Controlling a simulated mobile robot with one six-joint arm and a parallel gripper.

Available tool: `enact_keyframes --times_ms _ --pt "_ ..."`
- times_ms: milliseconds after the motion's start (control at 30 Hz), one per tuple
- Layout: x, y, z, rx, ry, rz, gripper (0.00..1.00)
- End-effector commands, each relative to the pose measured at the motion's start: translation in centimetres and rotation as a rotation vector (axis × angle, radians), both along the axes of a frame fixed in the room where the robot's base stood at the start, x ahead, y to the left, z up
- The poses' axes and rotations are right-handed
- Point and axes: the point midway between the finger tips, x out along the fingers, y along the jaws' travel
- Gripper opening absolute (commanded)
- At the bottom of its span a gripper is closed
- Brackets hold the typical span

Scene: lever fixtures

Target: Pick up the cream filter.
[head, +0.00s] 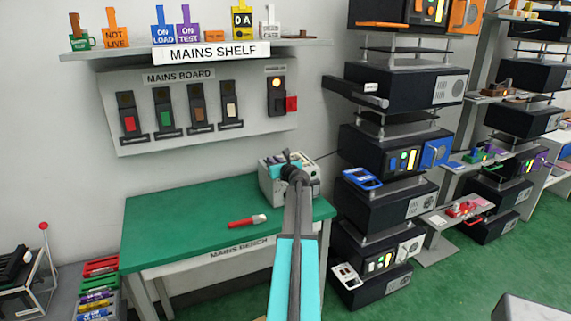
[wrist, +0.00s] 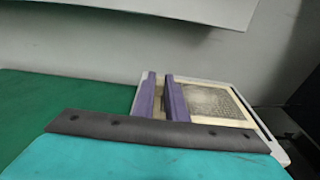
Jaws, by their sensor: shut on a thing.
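The cream filter (wrist: 210,102) shows in the wrist view as a cream panel with a fine mesh, lying in a pale frame. My gripper (wrist: 160,76) has its two purple fingers close together at the panel's left part, shut on the filter with a narrow gap between them. The exact contact is mostly hidden. In the head view my arm reaches over a pale box (head: 270,187) at the back right of the green bench (head: 180,225); the wrist hides the fingertips, and the filter cannot be made out there.
A red-handled tool (head: 246,221) lies on the bench's front part. The bench's left side is clear. The mains board (head: 180,140) with levers hangs on the wall behind, below a shelf (head: 130,48). Racks of black units (head: 385,150) stand close at the right.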

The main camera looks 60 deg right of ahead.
Motion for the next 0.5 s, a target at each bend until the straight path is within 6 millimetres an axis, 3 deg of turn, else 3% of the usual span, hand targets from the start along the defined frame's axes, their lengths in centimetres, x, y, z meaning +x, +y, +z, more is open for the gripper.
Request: enact_keyframes --times_ms 500 --pt "0.0 0.0 1.4 -0.001 0.0 0.0 0.0"
